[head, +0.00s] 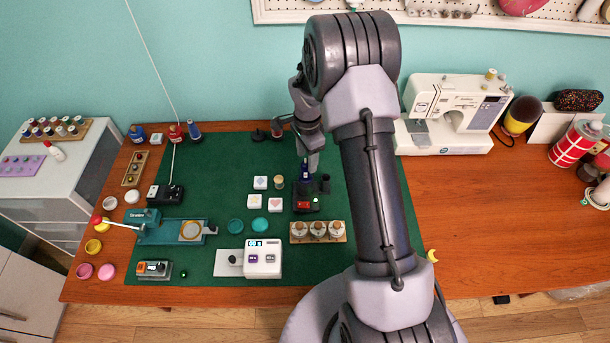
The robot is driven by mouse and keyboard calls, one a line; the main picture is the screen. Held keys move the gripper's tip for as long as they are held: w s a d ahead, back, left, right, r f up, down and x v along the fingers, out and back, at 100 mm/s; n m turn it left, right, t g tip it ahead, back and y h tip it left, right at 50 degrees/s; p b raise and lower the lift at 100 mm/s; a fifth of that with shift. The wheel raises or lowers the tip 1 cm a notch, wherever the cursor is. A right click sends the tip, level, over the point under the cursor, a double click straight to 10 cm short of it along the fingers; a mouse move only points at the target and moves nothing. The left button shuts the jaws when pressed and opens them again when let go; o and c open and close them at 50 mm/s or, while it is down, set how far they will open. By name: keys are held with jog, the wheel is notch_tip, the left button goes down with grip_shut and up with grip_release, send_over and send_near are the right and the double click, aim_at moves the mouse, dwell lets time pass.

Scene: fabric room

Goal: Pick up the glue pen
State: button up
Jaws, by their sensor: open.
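A slim dark-blue upright object (304,171), which looks like the glue pen, stands at a small black holder (306,203) with a red front on the green mat (215,160). My gripper (311,161) is open and points down right at the top of this blue object. It partly covers it, and I cannot tell whether the fingers are around it or only behind it. My arm hides the mat to the right of the holder.
White tiles (275,203) lie left of the holder, and a wooden rack of jars (318,232) sits in front of it. A white device (262,260) stands at the front. A sewing machine (455,112) stands back right. The right tabletop (490,215) is largely clear.

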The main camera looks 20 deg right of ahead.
aim_at(306, 163)
notch_tip(306, 163, down, 5)
jog(key=shift+w+a+f+b, duration=0.1)
jog(key=shift+a+f+b, duration=0.1)
jog(key=shift+b, duration=0.5)
jog(key=shift+r, duration=0.1)
grip_shut()
